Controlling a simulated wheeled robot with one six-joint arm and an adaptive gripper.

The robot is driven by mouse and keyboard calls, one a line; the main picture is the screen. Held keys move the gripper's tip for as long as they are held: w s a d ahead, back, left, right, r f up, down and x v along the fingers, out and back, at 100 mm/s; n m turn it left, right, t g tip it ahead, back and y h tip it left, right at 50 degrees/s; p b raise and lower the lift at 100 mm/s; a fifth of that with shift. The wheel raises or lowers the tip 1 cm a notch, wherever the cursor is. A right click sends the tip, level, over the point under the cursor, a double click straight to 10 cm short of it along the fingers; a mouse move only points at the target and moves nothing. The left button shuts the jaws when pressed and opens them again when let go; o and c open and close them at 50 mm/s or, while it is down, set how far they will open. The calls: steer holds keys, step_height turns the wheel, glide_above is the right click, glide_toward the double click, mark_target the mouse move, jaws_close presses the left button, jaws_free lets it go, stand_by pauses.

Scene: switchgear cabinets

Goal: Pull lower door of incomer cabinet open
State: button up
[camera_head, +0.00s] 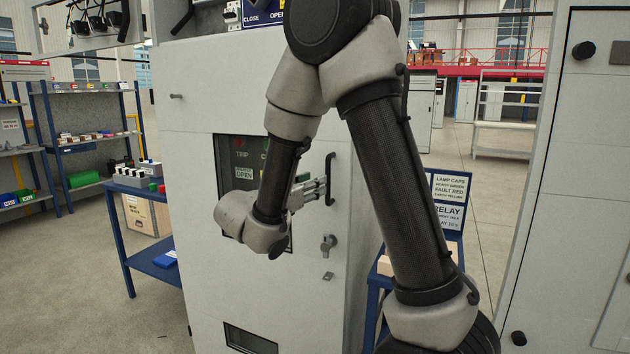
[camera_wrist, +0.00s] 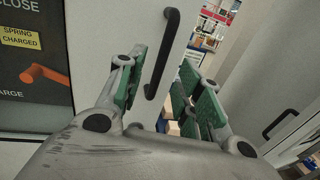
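The grey lower door (camera_head: 190,262) of the cabinet looks shut in the head view. Its black vertical bar handle (camera_head: 330,178) is near the door's right edge. My gripper (camera_head: 318,188) is at the handle's left side in that view. In the wrist view my gripper (camera_wrist: 168,92) is open, with green-padded fingers apart. The handle (camera_wrist: 170,45) shows between the two fingers there, with its lower end near the left finger. I cannot tell whether a finger touches it. A lock with a key-like knob (camera_head: 328,243) is below the handle.
A door window (camera_head: 237,150) with breaker controls is partly hidden by my arm. A blue table (camera_head: 125,225) stands left, a blue stand with signs (camera_head: 448,190) right. Another grey cabinet (camera_head: 575,200) is close on the right. Floor (camera_head: 70,300) is clear at front left.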

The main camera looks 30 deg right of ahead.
glide_above(328, 200)
steer(key=shift+w+d, duration=0.15)
steer(key=shift+w, duration=0.25)
jaws_close()
